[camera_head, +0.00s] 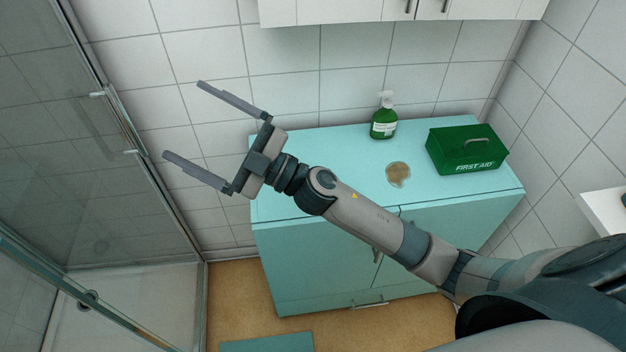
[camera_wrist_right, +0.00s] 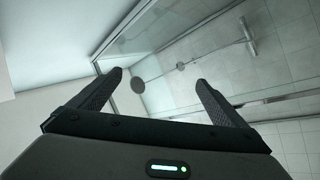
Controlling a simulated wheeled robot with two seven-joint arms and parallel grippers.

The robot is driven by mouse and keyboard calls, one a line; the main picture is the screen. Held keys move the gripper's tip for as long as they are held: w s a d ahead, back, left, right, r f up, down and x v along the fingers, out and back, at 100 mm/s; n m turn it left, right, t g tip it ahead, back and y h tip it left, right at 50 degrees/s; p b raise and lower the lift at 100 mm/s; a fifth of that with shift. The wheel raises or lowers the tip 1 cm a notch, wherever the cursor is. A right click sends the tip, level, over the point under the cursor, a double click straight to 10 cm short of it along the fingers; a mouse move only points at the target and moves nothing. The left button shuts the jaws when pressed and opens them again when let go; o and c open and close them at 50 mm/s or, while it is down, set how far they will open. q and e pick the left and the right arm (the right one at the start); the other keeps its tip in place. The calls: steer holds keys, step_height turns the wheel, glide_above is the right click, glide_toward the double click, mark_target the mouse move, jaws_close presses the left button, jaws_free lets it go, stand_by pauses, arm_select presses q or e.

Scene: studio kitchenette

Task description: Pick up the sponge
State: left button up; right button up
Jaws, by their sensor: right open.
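The sponge cannot be made out for certain. A tan, rounded flat patch (camera_head: 398,174) lies on the turquoise cabinet top (camera_head: 340,155); I cannot tell whether it is a sponge or a spill. My right gripper (camera_head: 198,133) is raised above and left of the cabinet's left end, its two fingers spread wide with nothing between them. The right wrist view also shows the right gripper (camera_wrist_right: 160,95) open and empty, facing the shower. My left gripper does not show.
A glass shower enclosure (camera_head: 95,140) is at the left. White wall cabinets (camera_head: 340,10) hang above. A turquoise mat (camera_head: 268,342) lies on the floor.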

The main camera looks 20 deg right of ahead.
steer(key=s+a+f+n+g, duration=0.3)
steer(key=s+a+n+g, duration=0.25)
steer(key=n+g, duration=0.8)
steer(key=w+d+f+n+g+h, duration=0.25)
steer(key=d+f+h, duration=0.25)
steer(key=f+h, duration=0.25)
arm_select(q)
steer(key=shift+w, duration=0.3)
arm_select(e)
steer(key=w+d+m+h, duration=0.2)
steer(key=d+h, duration=0.3)
steer(key=d, duration=0.7)
steer(key=w+d+f+m+t+h, duration=0.1)
steer(key=w+d+h, duration=0.4)
steer(key=d, duration=0.7)
steer(key=shift+w+d+m, duration=0.3)
steer(key=shift+d+m, duration=0.1)
steer(key=shift+m, duration=0.2)
steer(key=shift+h, duration=0.25)
